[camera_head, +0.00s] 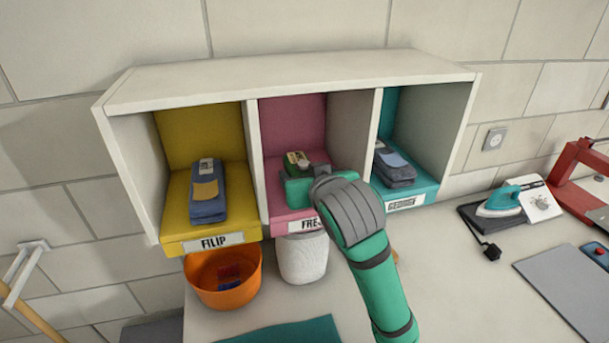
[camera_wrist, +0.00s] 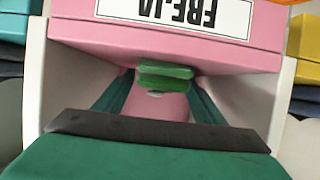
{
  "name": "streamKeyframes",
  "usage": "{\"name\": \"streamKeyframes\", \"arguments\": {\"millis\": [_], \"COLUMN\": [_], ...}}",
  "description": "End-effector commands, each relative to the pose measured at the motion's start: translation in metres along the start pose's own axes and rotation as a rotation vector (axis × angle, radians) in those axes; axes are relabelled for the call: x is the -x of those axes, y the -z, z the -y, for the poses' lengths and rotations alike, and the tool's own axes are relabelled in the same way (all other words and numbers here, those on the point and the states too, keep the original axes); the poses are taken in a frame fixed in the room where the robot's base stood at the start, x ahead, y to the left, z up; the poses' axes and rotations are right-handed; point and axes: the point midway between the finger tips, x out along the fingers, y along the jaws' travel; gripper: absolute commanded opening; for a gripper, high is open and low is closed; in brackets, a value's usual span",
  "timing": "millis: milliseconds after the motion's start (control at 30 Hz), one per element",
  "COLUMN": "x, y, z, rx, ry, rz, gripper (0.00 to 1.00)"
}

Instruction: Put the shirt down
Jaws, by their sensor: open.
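A small green folded shirt (camera_head: 297,160) with a pale label lies in the pink middle compartment (camera_head: 290,222), whose name plate is partly covered by my arm. In the wrist view the plate reads FREJA upside down, and the green shirt (camera_wrist: 165,78) shows between the fingertips. My gripper (camera_head: 305,184) reaches into this compartment from the front. Its fingers (camera_wrist: 160,88) stand apart on both sides of the shirt, with pink surface visible between them. My gripper hides part of the shirt in the head view, so I cannot tell everything it rests on.
The yellow compartment (camera_head: 179,222) holds a folded blue garment (camera_head: 207,190). The teal compartment (camera_head: 422,183) holds dark folded clothes (camera_head: 394,164). White dividers flank my gripper closely. Below are an orange bowl (camera_head: 216,292) and a white basket (camera_head: 302,260). An iron (camera_head: 499,203) stands right.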

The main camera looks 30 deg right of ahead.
Motion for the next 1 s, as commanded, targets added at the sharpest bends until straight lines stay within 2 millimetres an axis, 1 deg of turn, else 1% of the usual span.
{"name": "streamKeyframes", "arguments": {"millis": [167, 400, 500, 600, 767, 1000], "x": [0.029, 0.077, 0.094, 0.106, 0.116, 0.118], "y": [0.001, 0.001, 0.001, 0.001, 0.0, 0.0], "z": [0.0, 0.0, 0.0, 0.001, 0.0, 0.0], "rx": [0.001, 0.001, 0.002, 0.001, 0.001, 0.001], "ry": [0.0, 0.0, 0.0, 0.001, 0.001, 0.001], "rz": [-0.004, -0.004, -0.004, -0.003, -0.001, -0.001], "gripper": [0.64, 0.64, 0.64, 0.64, 0.64, 0.64]}}
